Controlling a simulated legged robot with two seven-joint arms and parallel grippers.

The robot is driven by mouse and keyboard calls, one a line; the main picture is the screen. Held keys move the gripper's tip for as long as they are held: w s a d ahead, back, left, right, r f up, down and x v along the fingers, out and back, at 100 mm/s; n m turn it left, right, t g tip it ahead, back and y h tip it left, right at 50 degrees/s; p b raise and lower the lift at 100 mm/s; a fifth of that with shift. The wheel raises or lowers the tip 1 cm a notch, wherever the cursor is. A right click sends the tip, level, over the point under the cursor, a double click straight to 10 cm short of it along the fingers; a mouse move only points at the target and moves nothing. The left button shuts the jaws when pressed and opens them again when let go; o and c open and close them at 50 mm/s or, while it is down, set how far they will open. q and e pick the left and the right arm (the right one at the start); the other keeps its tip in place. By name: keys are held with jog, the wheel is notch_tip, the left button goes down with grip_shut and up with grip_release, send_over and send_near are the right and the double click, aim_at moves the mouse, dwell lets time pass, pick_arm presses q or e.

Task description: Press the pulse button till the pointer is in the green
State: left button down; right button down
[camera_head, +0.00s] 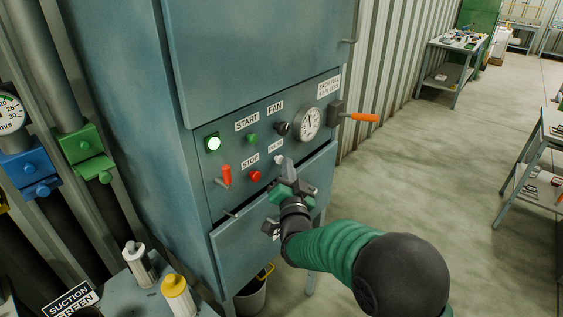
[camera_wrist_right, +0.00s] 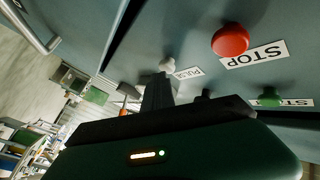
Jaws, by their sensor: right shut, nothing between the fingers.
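The grey-blue cabinet's control panel (camera_head: 262,143) faces me. The white pulse button (camera_head: 279,159) sits low on it, below the gauge; its label is partly hidden by my gripper in the head view. In the right wrist view the white button (camera_wrist_right: 167,65) shows just beyond my fingertips, with the PULSE label (camera_wrist_right: 189,73) beside it. My right gripper (camera_head: 287,170) is shut and empty, its tips close at the button; I cannot tell if they touch. The round white gauge (camera_head: 309,123) has a dark pointer near the top; its green zone is too small to make out. My left gripper is out of view.
An orange-handled lever (camera_head: 362,117) sticks out right. A bucket (camera_head: 251,297) stands below.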

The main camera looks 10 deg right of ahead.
jog(key=shift+s+d, duration=0.4)
jog(key=shift+s, duration=0.15)
jog(key=s+d+b, duration=0.1)
jog(key=s, duration=0.1)
jog(key=s+d+b, duration=0.1)
jog(key=s+d, duration=0.1)
dwell(0.3)
dwell(0.4)
